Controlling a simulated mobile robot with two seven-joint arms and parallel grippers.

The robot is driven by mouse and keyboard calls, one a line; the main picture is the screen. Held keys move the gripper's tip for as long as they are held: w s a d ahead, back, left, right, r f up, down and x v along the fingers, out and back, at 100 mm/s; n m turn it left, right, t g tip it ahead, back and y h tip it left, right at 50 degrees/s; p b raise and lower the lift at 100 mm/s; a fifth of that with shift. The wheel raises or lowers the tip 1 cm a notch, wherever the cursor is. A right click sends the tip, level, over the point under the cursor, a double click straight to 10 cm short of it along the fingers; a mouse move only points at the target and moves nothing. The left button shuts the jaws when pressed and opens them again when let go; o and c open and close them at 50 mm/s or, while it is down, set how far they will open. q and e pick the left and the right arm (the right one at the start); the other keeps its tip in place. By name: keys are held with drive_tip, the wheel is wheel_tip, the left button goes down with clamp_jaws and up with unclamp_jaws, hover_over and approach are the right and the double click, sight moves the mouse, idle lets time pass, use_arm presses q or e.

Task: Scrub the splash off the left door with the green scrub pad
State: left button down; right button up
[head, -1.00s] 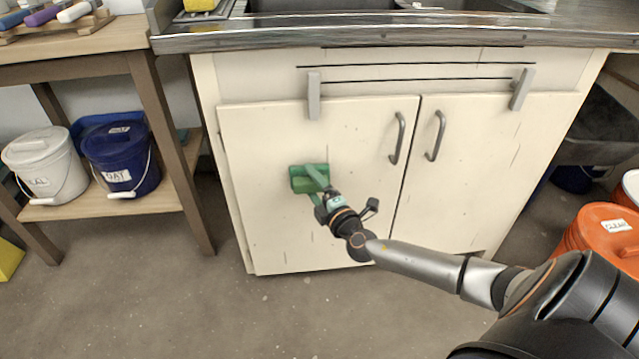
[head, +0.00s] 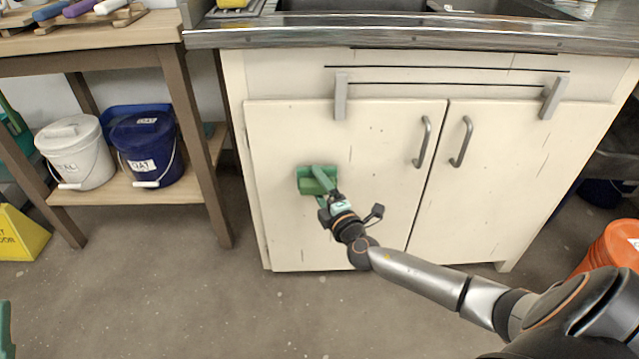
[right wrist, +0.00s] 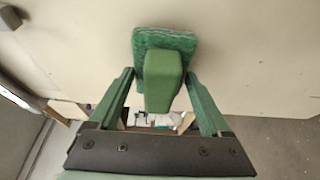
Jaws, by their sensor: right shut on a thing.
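The green scrub pad (head: 312,184) is against the cream left door (head: 375,135), left of its middle. In the right wrist view the pad (right wrist: 166,38) lies flat by the pale door surface, with its green block handle (right wrist: 163,80) toward me. My right gripper (head: 326,192) is shut on this handle, its green fingers (right wrist: 158,95) on either side of it. I see no clear splash on the door; any mark under the pad is hidden. Small dark specks and scratches show on the door.
Two curved handles, the left door's (head: 422,142) and the right door's (head: 461,142), stick out near the middle. A grey hanging bracket (head: 340,97) overlaps the left door's top. The wooden shelf table (head: 195,130) stands left, an orange bucket (head: 612,248) right. The floor between is clear.

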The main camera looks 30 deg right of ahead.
drive_tip(key=shift+s+a, duration=0.45)
drive_tip(key=shift+s, duration=0.3)
drive_tip(key=shift+s+a, duration=0.5)
drive_tip(key=shift+s, duration=0.25)
drive_tip(key=shift+s+a, duration=0.45)
drive_tip(key=shift+s, duration=0.3)
drive_tip(key=shift+s+a+p, duration=0.2)
drive_tip(key=shift+s+a, duration=0.2)
drive_tip(key=shift+s, duration=0.25)
drive_tip(key=shift+s+a+p, duration=0.2)
drive_tip(key=shift+s+a, duration=0.15)
drive_tip(key=shift+s, duration=0.25)
drive_tip(key=shift+a, duration=0.1)
